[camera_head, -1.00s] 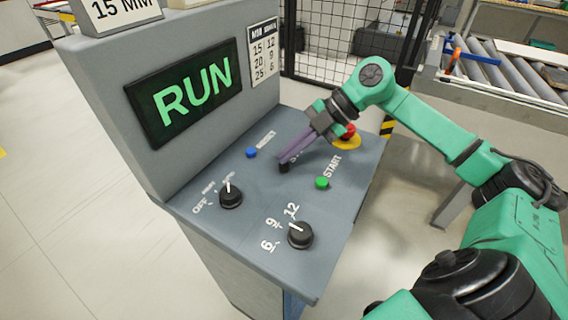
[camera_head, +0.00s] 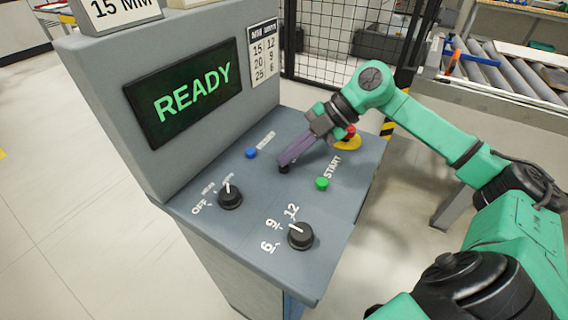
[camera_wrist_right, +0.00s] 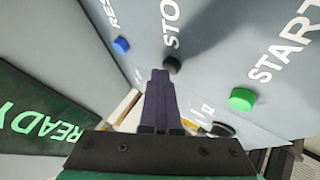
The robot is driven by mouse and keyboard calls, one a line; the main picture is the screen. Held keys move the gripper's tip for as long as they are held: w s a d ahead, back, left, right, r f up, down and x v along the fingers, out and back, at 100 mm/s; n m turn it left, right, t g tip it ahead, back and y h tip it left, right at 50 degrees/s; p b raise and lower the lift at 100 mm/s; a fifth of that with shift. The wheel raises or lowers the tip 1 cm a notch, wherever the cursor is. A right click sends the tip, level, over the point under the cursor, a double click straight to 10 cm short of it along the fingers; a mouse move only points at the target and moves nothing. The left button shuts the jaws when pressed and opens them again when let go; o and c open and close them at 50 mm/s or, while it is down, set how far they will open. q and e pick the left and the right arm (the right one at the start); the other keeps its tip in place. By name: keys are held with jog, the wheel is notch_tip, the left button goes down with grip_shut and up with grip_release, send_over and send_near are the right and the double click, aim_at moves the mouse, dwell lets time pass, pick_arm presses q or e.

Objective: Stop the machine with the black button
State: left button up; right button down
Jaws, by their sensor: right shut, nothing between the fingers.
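The black stop button (camera_head: 284,169) is on the sloped grey panel, between the blue button and the green one. My right gripper (camera_head: 283,163) is shut and empty, its fingertips at the black button in the head view. In the right wrist view the black button (camera_wrist_right: 172,65) shows just past the tips of the shut fingers (camera_wrist_right: 160,75); I cannot tell whether they touch. The STOP label is partly cut off there. The display (camera_head: 190,92) reads READY in green. My left gripper is not in view.
A mesh fence (camera_head: 325,50) and a roller conveyor (camera_head: 500,75) stand behind.

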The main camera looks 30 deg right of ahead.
aim_at(289, 168)
jog(key=shift+r+p, duration=0.75)
jog(key=shift+r, duration=0.05)
notch_tip(289, 168, up, 5)
jog(key=p, duration=0.4)
jog(key=shift+p, duration=0.4)
